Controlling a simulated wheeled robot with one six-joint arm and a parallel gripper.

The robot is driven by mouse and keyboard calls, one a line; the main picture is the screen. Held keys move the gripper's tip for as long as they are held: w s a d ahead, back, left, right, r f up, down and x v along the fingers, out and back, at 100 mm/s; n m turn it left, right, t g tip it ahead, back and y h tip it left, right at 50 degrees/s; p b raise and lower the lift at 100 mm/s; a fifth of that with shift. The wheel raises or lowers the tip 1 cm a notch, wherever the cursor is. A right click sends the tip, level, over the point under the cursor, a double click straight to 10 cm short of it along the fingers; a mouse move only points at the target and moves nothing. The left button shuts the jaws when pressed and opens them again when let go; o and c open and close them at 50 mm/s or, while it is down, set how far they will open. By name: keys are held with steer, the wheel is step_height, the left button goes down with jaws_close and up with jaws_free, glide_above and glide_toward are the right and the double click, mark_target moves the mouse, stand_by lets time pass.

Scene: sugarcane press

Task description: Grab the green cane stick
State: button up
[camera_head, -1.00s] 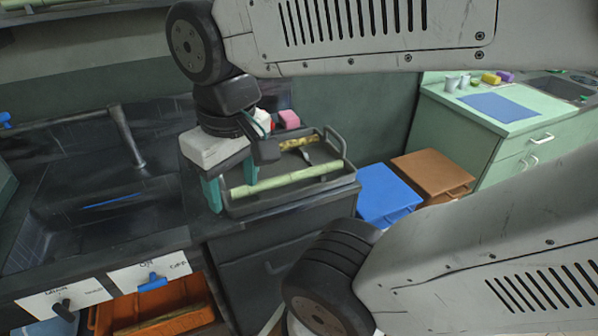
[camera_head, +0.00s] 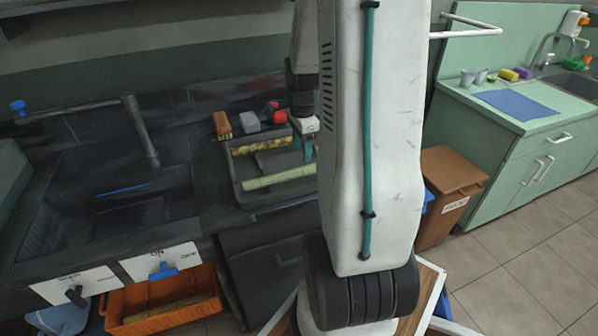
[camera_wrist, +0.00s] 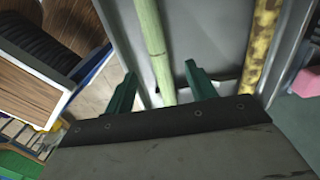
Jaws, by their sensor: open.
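The green cane stick (camera_head: 278,179) lies in the dark tray (camera_head: 243,196) on the counter, near the tray's front side. A yellow-brown mottled stick (camera_head: 262,145) lies behind it in the same tray. My gripper (camera_head: 306,150) is over the tray's right part, partly hidden by my arm. In the wrist view my gripper (camera_wrist: 163,84) has its two green fingers apart, with the green cane stick (camera_wrist: 154,45) showing between them, not clamped. The mottled stick (camera_wrist: 259,45) is to the right of the fingers there. The stick's right end is hidden in the head view.
A brush (camera_head: 222,125), a grey item (camera_head: 249,122) and a red item (camera_head: 274,113) stand behind the tray. A sink with a faucet (camera_head: 140,130) is to the left. An orange crate (camera_head: 160,303) sits below the counter. A brown bin (camera_head: 448,190) stands at right.

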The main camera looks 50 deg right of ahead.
mark_target(301, 168)
step_height(301, 168, down, 8)
steer(key=shift+a+r, duration=0.1)
steer(key=shift+r, duration=0.15)
jaws_close()
steer(key=shift+r, duration=0.2)
